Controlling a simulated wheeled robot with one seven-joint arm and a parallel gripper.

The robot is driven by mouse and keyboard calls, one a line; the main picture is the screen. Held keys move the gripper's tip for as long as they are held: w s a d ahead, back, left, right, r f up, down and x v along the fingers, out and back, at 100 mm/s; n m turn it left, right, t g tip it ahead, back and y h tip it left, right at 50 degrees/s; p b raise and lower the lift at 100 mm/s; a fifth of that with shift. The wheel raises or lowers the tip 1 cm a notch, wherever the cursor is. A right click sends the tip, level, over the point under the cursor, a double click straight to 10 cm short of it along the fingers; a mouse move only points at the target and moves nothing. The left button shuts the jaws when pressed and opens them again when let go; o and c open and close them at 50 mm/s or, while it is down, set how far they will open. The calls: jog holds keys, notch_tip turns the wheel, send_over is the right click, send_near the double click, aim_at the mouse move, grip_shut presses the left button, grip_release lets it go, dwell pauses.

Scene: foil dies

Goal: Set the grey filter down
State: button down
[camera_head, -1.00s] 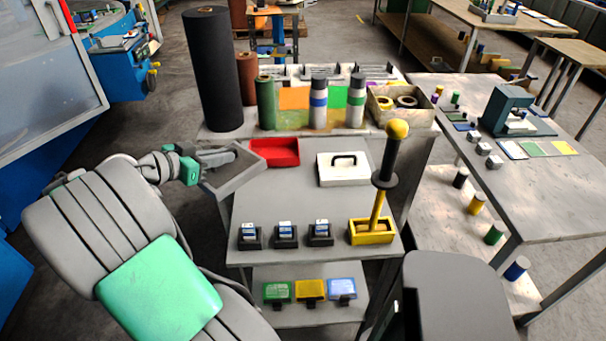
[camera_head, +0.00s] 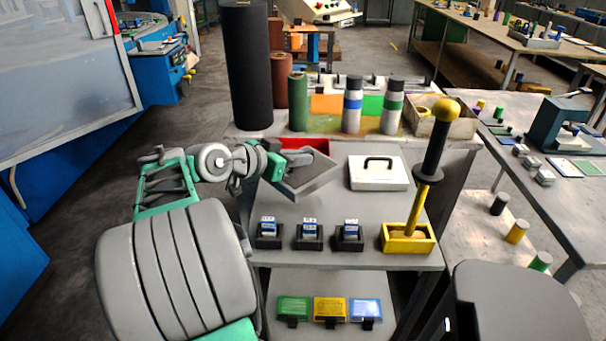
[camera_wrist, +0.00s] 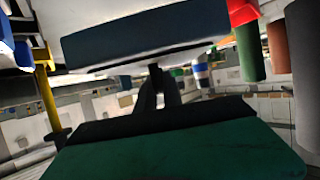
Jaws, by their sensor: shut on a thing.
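The grey filter (camera_head: 312,178) is a flat, shallow, tray-like grey piece. My gripper (camera_head: 284,160) is shut on its left edge and holds it tilted, over the left part of the grey cart top (camera_head: 300,210). I cannot tell whether it touches anything below. It hides much of the red tray (camera_head: 318,145) behind it. In the wrist view the filter (camera_wrist: 140,38) fills the top as a grey slab, with my gripper's fingers (camera_wrist: 157,75) at its near edge.
A white case (camera_head: 378,180) with a black handle is right of the filter. Several dark holders (camera_head: 311,240) line the front edge, beside a yellow box (camera_head: 408,240) with a tall lever. Cylinders (camera_head: 298,103) stand behind. Cart top between filter and holders is clear.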

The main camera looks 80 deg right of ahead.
aim_at(300, 174)
jog(key=d+f, duration=0.2)
jog(key=f, duration=0.1)
jog(key=d+f, duration=0.1)
jog(key=shift+w+d+f, duration=0.25)
jog(key=shift+w+f, duration=0.15)
notch_tip(300, 174, down, 3)
jog(key=shift+r, duration=0.2)
jog(key=shift+f, duration=0.1)
jog(key=shift+f+b, duration=0.15)
jog(key=shift+b, duration=0.2)
jog(key=c, duration=1.5)
grip_release()
jog(key=shift+a, duration=0.1)
